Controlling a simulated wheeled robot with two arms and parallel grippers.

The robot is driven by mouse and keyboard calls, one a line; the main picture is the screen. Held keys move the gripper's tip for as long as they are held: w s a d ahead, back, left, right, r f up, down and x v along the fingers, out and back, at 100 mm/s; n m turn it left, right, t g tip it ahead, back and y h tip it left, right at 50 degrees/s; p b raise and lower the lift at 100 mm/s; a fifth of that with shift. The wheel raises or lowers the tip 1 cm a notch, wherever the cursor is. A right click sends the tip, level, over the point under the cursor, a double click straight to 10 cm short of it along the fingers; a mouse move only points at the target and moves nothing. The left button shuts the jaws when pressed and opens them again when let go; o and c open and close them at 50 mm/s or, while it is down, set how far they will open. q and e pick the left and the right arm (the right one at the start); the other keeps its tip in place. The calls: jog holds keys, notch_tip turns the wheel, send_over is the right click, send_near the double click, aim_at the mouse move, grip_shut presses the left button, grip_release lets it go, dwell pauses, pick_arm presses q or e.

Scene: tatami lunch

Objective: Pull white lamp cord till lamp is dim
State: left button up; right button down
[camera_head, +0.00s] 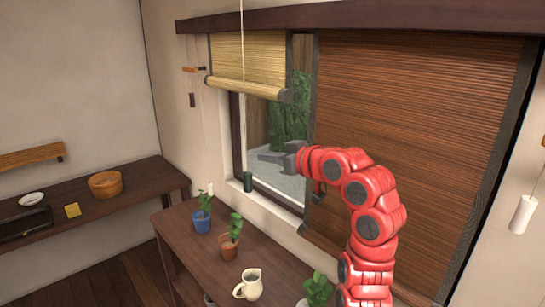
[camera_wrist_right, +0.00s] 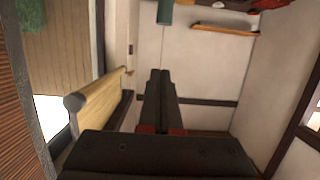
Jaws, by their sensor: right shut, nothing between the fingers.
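No lamp shows in either view. A white pull (camera_head: 523,214) hangs on a thin cord at the right edge of the head view. A small white pull (camera_head: 210,188) hangs left of the window. A long pale cord (camera_head: 242,60) comes down from the top, past the bamboo blind, to a dark green pull (camera_head: 247,181). I cannot tell which cord is the lamp's. My right gripper (camera_head: 262,157) is shut and empty before the window, right of the green pull and apart from it. In the wrist view its fingers (camera_wrist_right: 160,75) are together, with a green pull (camera_wrist_right: 165,12) beyond them. My left gripper is not in view.
A bamboo blind (camera_head: 250,68) is partly rolled up; a brown slatted blind (camera_head: 410,130) hangs low beside it. A dark pull (camera_head: 192,100) hangs by a wooden bracket. Potted plants (camera_head: 201,222) and a white jug (camera_head: 249,285) stand on the table below. A side shelf holds a wooden bowl (camera_head: 105,184).

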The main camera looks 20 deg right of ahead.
jog(key=p, duration=0.2)
send_over(251, 182)
jog(key=s, duration=0.1)
jog(key=f, duration=0.1)
jog(key=f+p, duration=0.1)
jog(key=f, duration=0.3)
jog(key=shift+s+d+f+p, duration=0.1)
jog(key=shift+d+f+p, duration=0.15)
jog(key=shift+p, duration=0.1)
notch_tip(251, 182, down, 4)
jog(key=b, duration=0.4)
jog(key=shift+f, duration=0.25)
jog(key=shift+r, duration=0.15)
